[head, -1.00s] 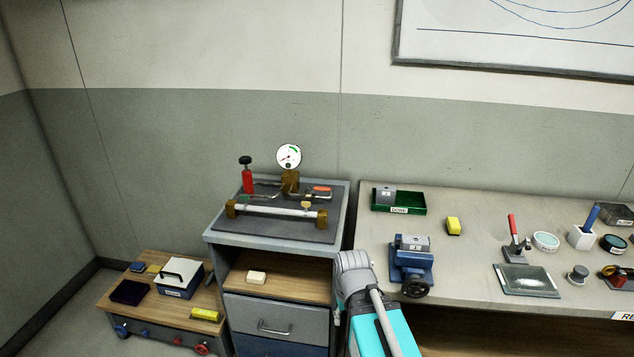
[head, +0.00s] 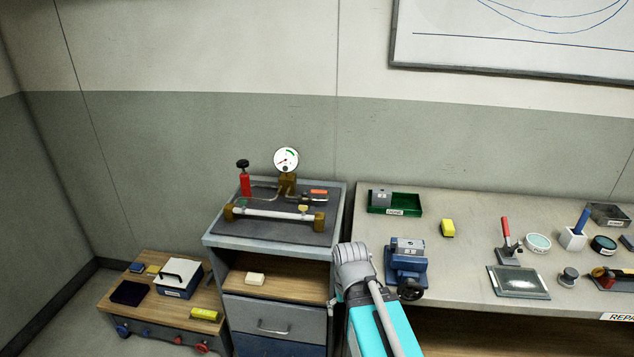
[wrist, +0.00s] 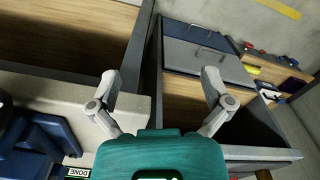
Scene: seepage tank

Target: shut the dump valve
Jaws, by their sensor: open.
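A small pressure rig stands on the dark mat on top of the grey cabinet in the head view. It has a red cylinder (head: 245,183) with a black knob, a round gauge (head: 286,159) on a brass block, and a horizontal clear tube (head: 272,213) with brass ends. A red-orange lever (head: 319,192) lies roughly level at its right end; a small tan knob (head: 303,209) sits by the tube. No label shows which is the dump valve. My gripper (wrist: 160,90) is open and empty in the wrist view, fingers wide apart, away from the rig, which that view does not show.
The cabinet (head: 222,241) has an open shelf with a pale block (head: 255,279). The bench (head: 470,233) at right holds a blue vise (head: 408,265), green tray (head: 408,211) and yellow block (head: 447,228). A low wooden cart (head: 130,305) stands left. The space above the rig is clear.

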